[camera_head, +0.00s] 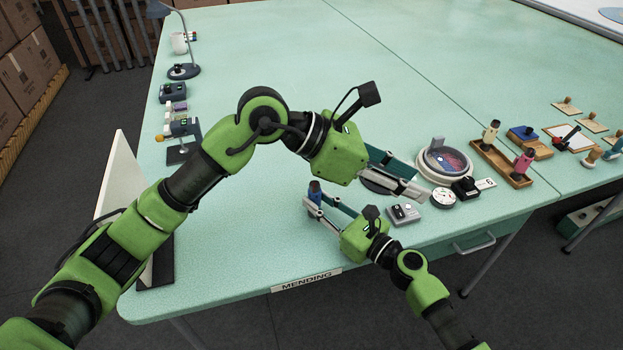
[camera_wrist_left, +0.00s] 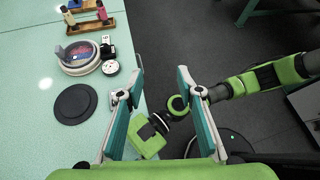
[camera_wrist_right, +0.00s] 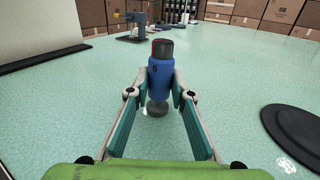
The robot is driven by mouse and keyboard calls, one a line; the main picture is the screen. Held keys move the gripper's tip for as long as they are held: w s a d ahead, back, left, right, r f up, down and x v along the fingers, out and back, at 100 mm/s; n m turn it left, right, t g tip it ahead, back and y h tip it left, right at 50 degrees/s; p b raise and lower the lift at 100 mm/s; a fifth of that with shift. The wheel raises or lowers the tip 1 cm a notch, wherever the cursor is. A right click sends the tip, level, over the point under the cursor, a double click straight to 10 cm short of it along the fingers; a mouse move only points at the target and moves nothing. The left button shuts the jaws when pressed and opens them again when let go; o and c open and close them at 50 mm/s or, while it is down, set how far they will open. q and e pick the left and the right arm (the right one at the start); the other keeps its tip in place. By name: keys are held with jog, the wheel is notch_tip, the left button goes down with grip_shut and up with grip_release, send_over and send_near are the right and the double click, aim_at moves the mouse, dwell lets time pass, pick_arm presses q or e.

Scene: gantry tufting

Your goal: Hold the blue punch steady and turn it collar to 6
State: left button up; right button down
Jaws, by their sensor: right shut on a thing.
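The blue punch (camera_head: 315,190) stands upright near the front of the mint table, with a dark collar on top. My right gripper (camera_head: 316,203) is shut around the blue body, seen also in the right wrist view (camera_wrist_right: 160,94). My left gripper (camera_head: 420,182) is open and empty, to the right of the punch and apart from it. In the left wrist view its fingers (camera_wrist_left: 160,76) are wide apart.
A dark round pad (camera_wrist_left: 75,103) lies on the table by the left gripper. A round hoop dish (camera_head: 444,162), a dial (camera_head: 443,197), a grey box (camera_head: 404,213) and wooden trays (camera_head: 500,165) stand to the right. A white panel (camera_head: 122,180) stands at left. The table's middle is clear.

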pick_arm(q)
jog(key=a+r+y, duration=0.1)
jog(key=a+y, duration=0.1)
jog(key=a, duration=0.1)
jog(key=n+t+y, duration=0.2)
jog(key=n+y, duration=0.3)
jog(key=y, duration=0.1)
send_near(314, 184)
jog(key=x, duration=0.8)
jog(key=shift+f, duration=0.15)
grip_shut()
